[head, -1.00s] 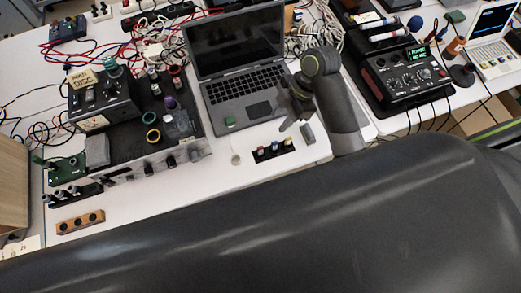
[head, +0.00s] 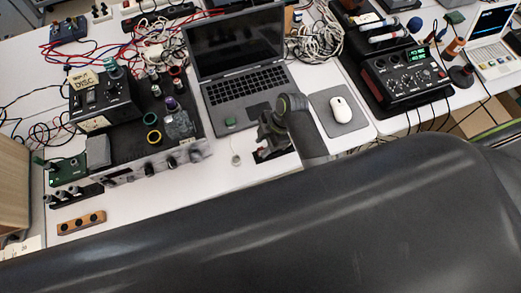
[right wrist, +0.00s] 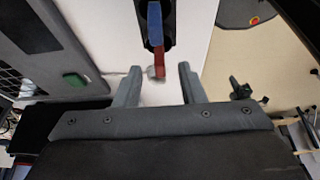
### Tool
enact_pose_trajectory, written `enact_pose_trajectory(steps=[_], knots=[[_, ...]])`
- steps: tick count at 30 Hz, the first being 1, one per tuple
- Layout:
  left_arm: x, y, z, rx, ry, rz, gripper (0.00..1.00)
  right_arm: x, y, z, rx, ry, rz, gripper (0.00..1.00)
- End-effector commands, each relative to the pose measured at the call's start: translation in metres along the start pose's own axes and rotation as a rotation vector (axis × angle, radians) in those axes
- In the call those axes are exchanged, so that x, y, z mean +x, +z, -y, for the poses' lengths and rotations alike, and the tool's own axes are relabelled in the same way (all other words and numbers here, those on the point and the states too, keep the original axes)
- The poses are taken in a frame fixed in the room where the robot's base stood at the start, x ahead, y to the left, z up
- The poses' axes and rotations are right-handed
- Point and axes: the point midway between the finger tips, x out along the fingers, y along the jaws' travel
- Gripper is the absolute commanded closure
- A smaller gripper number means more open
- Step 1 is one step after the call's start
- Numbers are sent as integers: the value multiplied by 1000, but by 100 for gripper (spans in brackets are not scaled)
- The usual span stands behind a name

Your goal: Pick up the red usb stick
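The red usb stick (right wrist: 160,60) shows in the right wrist view, lined up with a blue stick (right wrist: 155,22) at the black holder (right wrist: 167,45). A pale end piece shows beside its near end. My right gripper (right wrist: 160,76) is open, with one finger on either side of the red stick's near end and gaps between; I cannot tell the height difference. In the head view my right gripper (head: 268,134) covers most of the black holder (head: 261,157) and hides the red stick. My left gripper is not in view.
The laptop (head: 240,70) with a green piece (head: 230,122) on it stands just behind the holder. A white mouse (head: 341,108) on a grey pad (head: 350,125) lies to the right. Electronics (head: 105,100) crowd the left; the table front (head: 200,180) is clear.

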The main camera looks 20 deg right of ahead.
Motion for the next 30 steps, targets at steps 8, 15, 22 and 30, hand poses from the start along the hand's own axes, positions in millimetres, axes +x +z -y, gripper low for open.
enact_pose_trajectory(steps=[8,15,22,30], knots=[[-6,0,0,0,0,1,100,28,1,1,1,-1,0,64],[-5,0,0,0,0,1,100,31,1,0,0,1,1,64],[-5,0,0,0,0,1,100,31,1,0,0,1,1,86],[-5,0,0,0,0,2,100,31,1,0,0,1,1,100]])
